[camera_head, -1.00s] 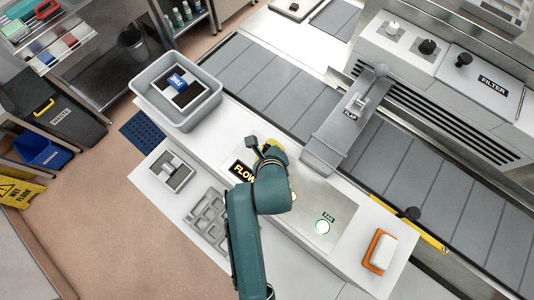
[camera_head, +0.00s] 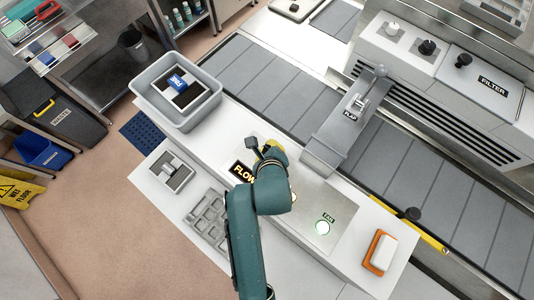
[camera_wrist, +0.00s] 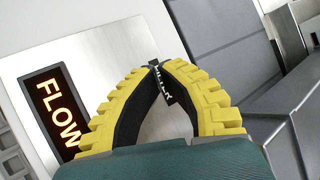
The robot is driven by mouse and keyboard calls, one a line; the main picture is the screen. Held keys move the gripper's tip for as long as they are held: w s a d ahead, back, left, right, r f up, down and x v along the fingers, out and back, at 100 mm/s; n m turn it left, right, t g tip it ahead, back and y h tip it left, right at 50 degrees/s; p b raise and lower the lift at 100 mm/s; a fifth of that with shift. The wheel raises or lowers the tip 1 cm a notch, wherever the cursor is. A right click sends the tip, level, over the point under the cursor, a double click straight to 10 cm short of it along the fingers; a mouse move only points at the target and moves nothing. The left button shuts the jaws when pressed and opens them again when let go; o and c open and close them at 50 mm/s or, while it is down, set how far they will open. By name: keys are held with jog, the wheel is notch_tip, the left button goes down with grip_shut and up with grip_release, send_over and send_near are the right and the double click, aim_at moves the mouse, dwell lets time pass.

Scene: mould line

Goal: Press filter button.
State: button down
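A steel control panel (camera_head: 326,201) lies below my gripper (camera_head: 270,150). In the wrist view, a black label (camera_wrist: 163,85), seemingly reading FILTER, shows between the yellow fingers. The fingers bow outward and their black-lined tips (camera_wrist: 160,63) come together at the label's upper end. The gripper looks shut, with nothing seen in it. The filter button itself is not visible; the fingers may hide it. I cannot tell whether the tips touch the panel. The lit FLOW display (camera_wrist: 57,112) is left of the fingers.
A steel bracket labelled FLAP (camera_head: 325,150) stands beside the panel, near the conveyor (camera_head: 262,82). A grey bin (camera_head: 147,100) stands left. A machine lid labelled FILTER (camera_head: 478,88) is at right.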

jog(key=shift+f, duration=0.1)
jog(key=shift+f, duration=0.35)
jog(key=shift+f+b, duration=0.3)
jog(key=shift+f, duration=0.15)
dwell(0.8)
jog(key=shift+r, duration=0.1)
jog(key=shift+r+p, duration=0.8)
jog(key=shift+p, duration=0.1)
notch_tip(320, 180, up, 5)
jog(key=p, duration=0.4)
jog(key=shift+r+p, duration=0.1)
jog(key=shift+p, duration=0.3)
